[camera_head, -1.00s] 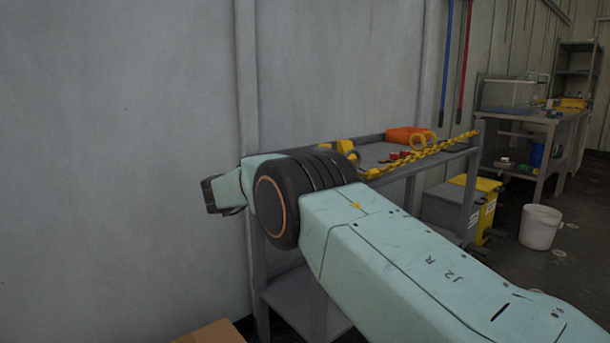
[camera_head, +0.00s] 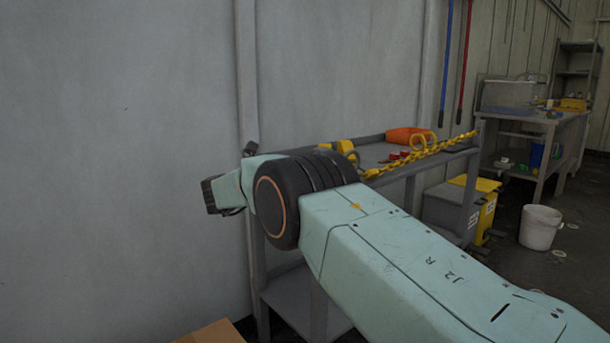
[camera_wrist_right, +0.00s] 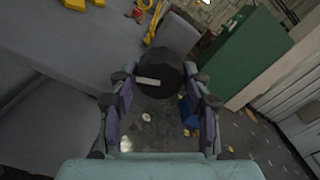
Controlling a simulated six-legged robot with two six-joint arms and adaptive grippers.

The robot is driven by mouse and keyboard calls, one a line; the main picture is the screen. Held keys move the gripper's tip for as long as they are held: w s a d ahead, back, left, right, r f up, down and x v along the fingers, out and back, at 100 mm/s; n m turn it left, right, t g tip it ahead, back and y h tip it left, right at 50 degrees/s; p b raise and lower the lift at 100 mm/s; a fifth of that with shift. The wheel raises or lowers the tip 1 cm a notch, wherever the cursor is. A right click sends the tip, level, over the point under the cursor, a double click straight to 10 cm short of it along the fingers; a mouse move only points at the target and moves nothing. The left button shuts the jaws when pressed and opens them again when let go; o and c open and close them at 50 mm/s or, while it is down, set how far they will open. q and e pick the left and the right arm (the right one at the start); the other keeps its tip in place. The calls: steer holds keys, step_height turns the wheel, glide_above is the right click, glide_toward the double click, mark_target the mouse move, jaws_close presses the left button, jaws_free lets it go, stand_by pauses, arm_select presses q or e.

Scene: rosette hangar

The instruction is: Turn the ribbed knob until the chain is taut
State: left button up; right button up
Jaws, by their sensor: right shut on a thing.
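The ribbed knob (camera_wrist_right: 160,78) is a dark round disc with a pale bar mark on its face in the right wrist view. My right gripper (camera_wrist_right: 160,86) is shut on it, one finger on each side. The yellow chain (camera_head: 425,153) runs along the front edge of the grey bench, rising to the right corner, and looks nearly straight. Part of it shows in the right wrist view (camera_wrist_right: 153,24). Its left end is hidden behind my arm. My left gripper is not in view.
On the bench (camera_head: 375,153) lie an orange item (camera_head: 402,134), a yellow ring (camera_head: 418,142) and small red pieces (camera_head: 393,156). A yellow-lidded bin (camera_head: 485,205) and a white bucket (camera_head: 540,226) stand to the right. A wall is behind; a green cabinet (camera_wrist_right: 236,62) stands right in the wrist view.

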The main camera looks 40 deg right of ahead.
steer(key=m, duration=0.9)
steer(key=shift+m, duration=0.3)
steer(key=m, duration=0.6)
steer(key=shift+m, duration=0.4)
steer(key=o, duration=1.3)
